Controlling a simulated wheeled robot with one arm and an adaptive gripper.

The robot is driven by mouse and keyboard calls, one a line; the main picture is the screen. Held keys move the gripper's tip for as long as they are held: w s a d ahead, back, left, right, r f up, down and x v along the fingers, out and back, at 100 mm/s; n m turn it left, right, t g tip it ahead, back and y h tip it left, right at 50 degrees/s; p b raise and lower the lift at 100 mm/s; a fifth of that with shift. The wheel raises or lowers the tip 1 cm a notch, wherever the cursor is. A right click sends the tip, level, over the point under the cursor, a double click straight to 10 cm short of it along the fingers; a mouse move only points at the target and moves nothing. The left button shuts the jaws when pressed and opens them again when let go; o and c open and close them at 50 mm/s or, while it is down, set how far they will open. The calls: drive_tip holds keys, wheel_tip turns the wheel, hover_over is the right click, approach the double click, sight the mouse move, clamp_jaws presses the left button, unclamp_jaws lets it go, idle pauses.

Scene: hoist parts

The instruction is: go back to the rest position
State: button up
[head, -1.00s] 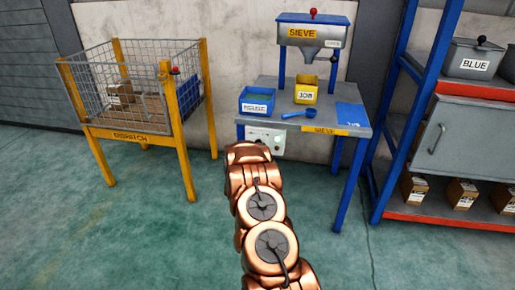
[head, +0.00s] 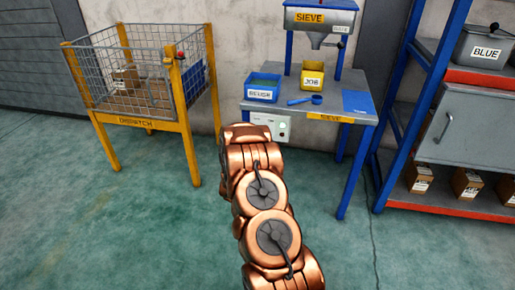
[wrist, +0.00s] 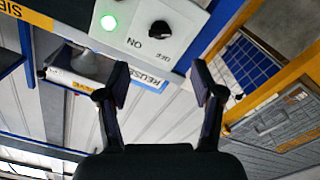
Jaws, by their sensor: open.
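My gripper (wrist: 160,82) is open in the wrist view. Its two dark fingers stand apart with nothing between them. Past the fingertips is a white control box (wrist: 160,22) with a lit green lamp and a black knob marked ON and OFF. The fingers look clear of the box. In the head view my copper arm rises in front of the sieve table (head: 365,75), and the gripper itself is hidden behind the arm. The control box (head: 270,124) hangs under the table's front edge, just above the arm's visible top.
The blue REUSE bin (head: 262,88), yellow JOB bin (head: 312,75) and a blue scoop (head: 304,100) are on the table below the sieve machine (head: 320,17). A yellow-framed DISPATCH cage (head: 190,125) with cartons stands left. A blue-and-red shelf (head: 440,207) stands right. Green floor is clear in front.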

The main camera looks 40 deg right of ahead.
idle(0.5)
drive_tip(key=w+a+r+n+y, duration=0.1)
drive_tip(key=w+a+r+y, duration=0.2)
drive_tip(key=a, duration=0.5)
drive_tip(key=w+a+r+y, duration=0.1)
drive_tip(key=w+a+y, duration=0.3)
drive_tip(key=a, duration=0.5)
drive_tip(key=s+a+r+n+g+y, duration=0.1)
drive_tip(key=s+a+r+g+y, duration=0.25)
drive_tip(key=a, duration=0.55)
drive_tip(key=s+a+r+n+y, duration=0.15)
drive_tip(key=s+a+y, duration=0.25)
drive_tip(key=s+a, duration=0.4)
drive_tip(key=s+a+r+g, duration=0.3)
drive_tip(key=s, duration=0.9)
drive_tip(key=s+a+r+n+g, duration=0.1)
drive_tip(key=s+a+r+g, duration=0.2)
drive_tip(key=s, duration=0.9)
drive_tip(key=s+a+r+g, duration=0.2)
drive_tip(key=s+a+g, duration=0.1)
drive_tip(key=s, duration=0.9)
wheel_tip(320, 180, up, 23)
drive_tip(key=s+p, duration=0.2)
drive_tip(key=p, duration=1.9)
drive_tip(key=shift+d, duration=0.25)
